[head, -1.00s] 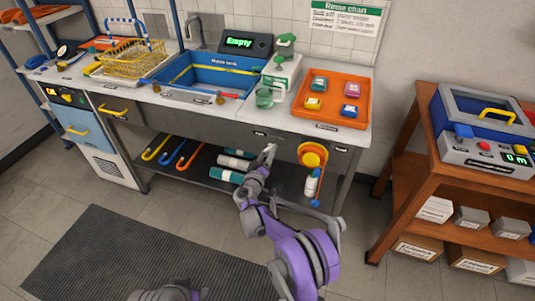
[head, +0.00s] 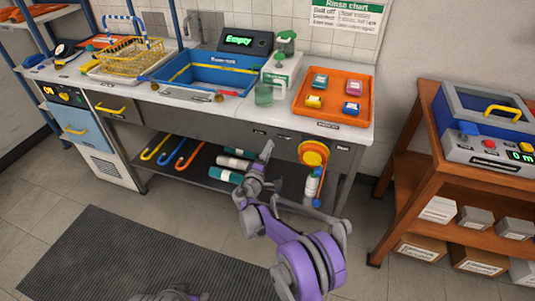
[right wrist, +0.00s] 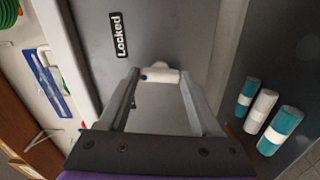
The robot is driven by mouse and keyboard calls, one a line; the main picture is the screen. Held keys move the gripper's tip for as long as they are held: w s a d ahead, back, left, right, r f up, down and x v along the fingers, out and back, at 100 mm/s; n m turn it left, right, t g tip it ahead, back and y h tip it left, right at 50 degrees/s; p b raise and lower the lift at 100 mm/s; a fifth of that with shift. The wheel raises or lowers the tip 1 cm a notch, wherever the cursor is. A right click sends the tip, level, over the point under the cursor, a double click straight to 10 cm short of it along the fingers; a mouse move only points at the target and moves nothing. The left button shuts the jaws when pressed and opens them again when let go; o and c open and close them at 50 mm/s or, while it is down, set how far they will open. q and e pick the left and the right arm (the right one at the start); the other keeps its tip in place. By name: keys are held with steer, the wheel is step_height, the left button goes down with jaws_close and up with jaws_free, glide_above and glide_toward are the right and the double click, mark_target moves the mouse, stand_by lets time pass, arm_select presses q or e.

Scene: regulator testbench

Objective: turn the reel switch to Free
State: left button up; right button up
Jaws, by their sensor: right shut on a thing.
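The reel switch (right wrist: 160,75) shows in the right wrist view as a small white cylinder with a blue spot, on the grey bench front beside the label "Locked" (right wrist: 122,34). My right gripper (right wrist: 162,82) is shut on it, with one finger at each end of the cylinder. In the head view my right gripper (head: 267,147) reaches up to the bench front, left of the yellow-orange reel (head: 313,153), and hides the switch. A "Free" label cannot be read in either view.
The bench holds a blue basin (head: 208,78), a green-and-white device (head: 280,71) and an orange tray (head: 334,98). Teal and white rolls (head: 226,174) lie on the lower shelf. A wooden rack (head: 408,165) stands at the right.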

steer(key=shift+n+b, duration=1.15)
steer(key=shift+n, duration=3.85)
steer(key=o, duration=1.4)
steer(key=p+v, duration=0.1)
steer(key=v, duration=0.9)
steer(key=shift+s+a, duration=0.15)
steer(key=shift+s, duration=0.25)
steer(key=shift+r, duration=0.1)
